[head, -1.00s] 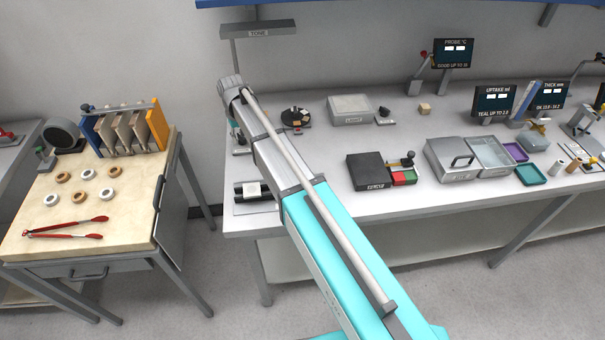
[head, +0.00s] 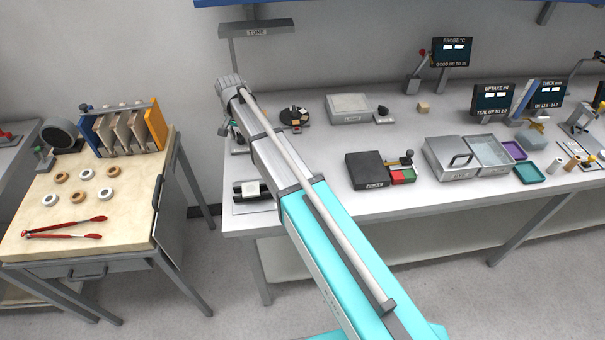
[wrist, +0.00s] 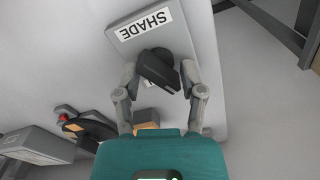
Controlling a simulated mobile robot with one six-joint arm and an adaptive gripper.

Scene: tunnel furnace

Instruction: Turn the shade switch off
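The shade switch is a black knob (wrist: 158,72) on a light grey plate marked SHADE (wrist: 145,22), upside down at the top of the wrist view. Its pointed handle slants toward the lower right of the picture. My gripper (wrist: 159,68) has its two grey fingers spread, one on each side of the knob. The right fingertip is very close to the knob; I cannot tell whether it touches. In the head view my arm reaches over the left end of the long bench and hides the switch and most of the gripper.
A black box (head: 366,170) sits nearer the front. In the wrist view an orange block (wrist: 146,126) shows behind the fingers.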

